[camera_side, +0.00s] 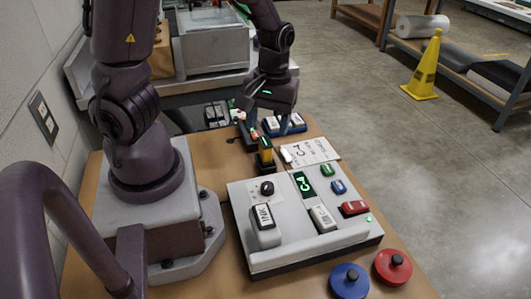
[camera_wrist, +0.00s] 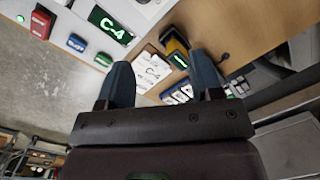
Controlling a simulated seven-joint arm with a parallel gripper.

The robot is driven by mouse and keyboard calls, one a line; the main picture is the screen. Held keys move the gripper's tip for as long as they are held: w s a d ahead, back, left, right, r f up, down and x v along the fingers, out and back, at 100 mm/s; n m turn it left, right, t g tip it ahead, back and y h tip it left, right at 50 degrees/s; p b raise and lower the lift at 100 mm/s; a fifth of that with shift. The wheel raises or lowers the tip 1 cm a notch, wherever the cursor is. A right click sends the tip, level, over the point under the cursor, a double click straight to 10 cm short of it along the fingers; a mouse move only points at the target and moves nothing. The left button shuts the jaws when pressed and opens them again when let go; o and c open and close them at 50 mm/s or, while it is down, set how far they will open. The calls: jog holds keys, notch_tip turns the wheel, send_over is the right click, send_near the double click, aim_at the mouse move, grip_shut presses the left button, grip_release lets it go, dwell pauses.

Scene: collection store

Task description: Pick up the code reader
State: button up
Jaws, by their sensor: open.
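The code reader, which looks to be the upright yellow and black device (camera_side: 265,153), stands on the wooden table left of the printed C-4 card (camera_side: 310,151). In the wrist view the yellow and black device (camera_wrist: 176,50) shows a small green display and lies beyond the fingertips, nearer the right finger. My gripper (camera_side: 268,122) is above the table, behind the device in the side view. Its two blue fingers (camera_wrist: 163,75) are apart with nothing held between them. The device's base is partly hidden in the wrist view.
A grey console (camera_side: 310,225) with a green C-4 display and coloured buttons fills the table front. A blue holder (camera_side: 288,127) with white labelled blocks sits behind the card. Blue (camera_side: 348,281) and red (camera_side: 393,266) knobbed discs lie at the front right edge.

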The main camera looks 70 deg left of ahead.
aim_at(266, 141)
jog(key=w+a+n+t+y, duration=0.1)
jog(key=w+a+n+y, duration=0.1)
jog(key=a+n, duration=0.45)
jog(key=shift+s+a+f, duration=0.1)
jog(key=shift+a+f, duration=0.1)
jog(key=shift+f, duration=2)
jog(key=shift+s+a+f, duration=0.1)
jog(key=shift+a+f, duration=0.05)
jog(key=shift+f, duration=2.05)
jog(key=shift+a+f, duration=0.2)
jog(key=shift+f, duration=2)
jog(key=c, duration=1)
